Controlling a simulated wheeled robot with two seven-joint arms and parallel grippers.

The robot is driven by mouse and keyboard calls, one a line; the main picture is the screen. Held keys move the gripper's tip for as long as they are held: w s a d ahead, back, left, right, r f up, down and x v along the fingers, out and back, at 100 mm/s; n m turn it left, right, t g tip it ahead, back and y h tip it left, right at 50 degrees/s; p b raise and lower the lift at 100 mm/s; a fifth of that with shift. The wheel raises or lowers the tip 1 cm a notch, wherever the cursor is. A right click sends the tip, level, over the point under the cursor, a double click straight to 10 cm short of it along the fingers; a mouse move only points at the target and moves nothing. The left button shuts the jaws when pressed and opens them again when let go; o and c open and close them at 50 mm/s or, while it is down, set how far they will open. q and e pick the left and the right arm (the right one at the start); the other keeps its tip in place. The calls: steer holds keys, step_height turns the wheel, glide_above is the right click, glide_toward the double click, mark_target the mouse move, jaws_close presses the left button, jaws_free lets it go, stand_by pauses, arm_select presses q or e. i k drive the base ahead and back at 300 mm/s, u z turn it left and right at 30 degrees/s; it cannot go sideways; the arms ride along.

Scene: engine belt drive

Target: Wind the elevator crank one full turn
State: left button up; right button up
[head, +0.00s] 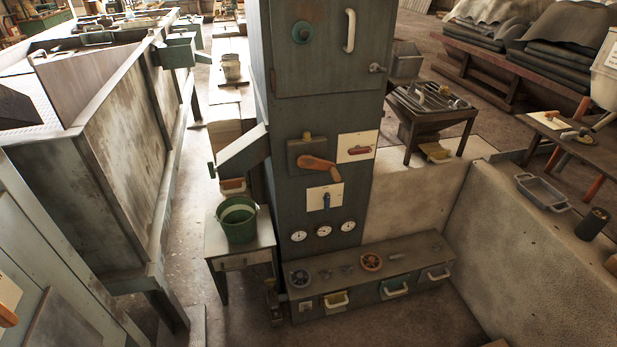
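A tall dark grey cabinet (285,118) stands in the middle of the head view. On its front is a grey box with a brass-coloured knob on top and a crank (318,163) with an orange-brown grip; I take this to be the elevator crank. The crank arm slants down to the right from the box. Nothing touches it. Neither of my grippers shows in the view.
A white plate with a red lever (361,149) sits right of the crank, and a blue lever (326,201) below it. A chute (242,152) juts out left above a green bucket (238,222) on a small table. A low drawer bench (375,275) runs along the cabinet's foot.

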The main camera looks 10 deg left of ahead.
mark_target(306, 161)
steer(key=u, duration=0.45)
steer(key=i, duration=1.45)
steer(key=z, duration=0.9)
